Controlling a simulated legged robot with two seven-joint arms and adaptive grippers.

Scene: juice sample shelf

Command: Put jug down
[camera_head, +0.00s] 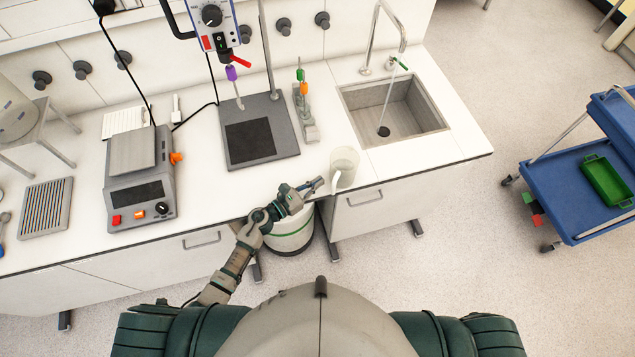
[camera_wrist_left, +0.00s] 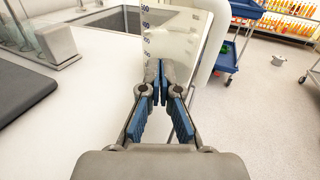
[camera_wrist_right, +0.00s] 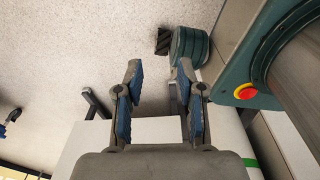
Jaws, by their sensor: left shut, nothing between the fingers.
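The clear jug (camera_head: 344,165) stands upright on the white bench top, close to its front edge and left of the sink. Its white handle faces the front left. My left gripper (camera_head: 318,184) is beside the handle, its fingers shut with nothing between them. In the left wrist view the jug (camera_wrist_left: 172,45) with its volume marks fills the space beyond the shut fingertips (camera_wrist_left: 159,82); I cannot tell whether they touch it. My right gripper (camera_wrist_right: 158,85) is open and empty in the right wrist view. It is hidden in the head view.
A sink (camera_head: 395,110) with a tap lies right of the jug. A stirrer stand base (camera_head: 258,135) and a grey hotplate device (camera_head: 140,180) stand to the left. A white bin (camera_head: 290,235) is below the bench edge. A blue cart (camera_head: 570,190) stands at right.

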